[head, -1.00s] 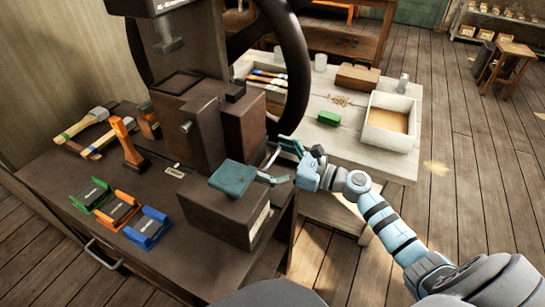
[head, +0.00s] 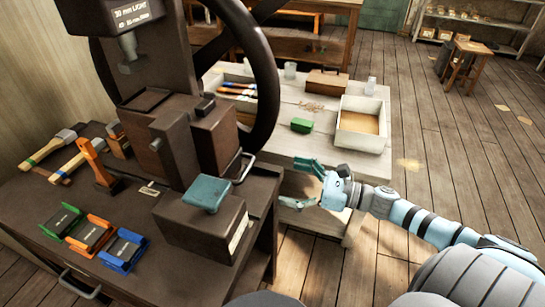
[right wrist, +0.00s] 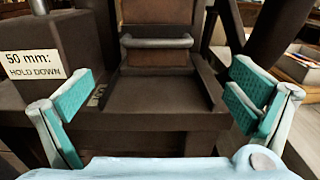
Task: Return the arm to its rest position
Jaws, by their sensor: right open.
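My right gripper (head: 305,185) is open and empty in the head view. It is in the air to the right of the press bench, in front of the light work table. The right wrist view shows its two teal finger pads (right wrist: 160,98) spread wide with nothing between them. Beyond them is a metal bar handle (right wrist: 157,42) on the dark press body. The press (head: 165,110) with its large handwheel (head: 270,85) stands on the dark bench. My left gripper is not in view.
A brown block with a teal pad (head: 207,193) on top sits at the bench's right edge, near my right gripper. The light table (head: 290,147) holds a green block (head: 301,125) and a white tray (head: 344,136). Open floor (head: 465,150) lies to the right.

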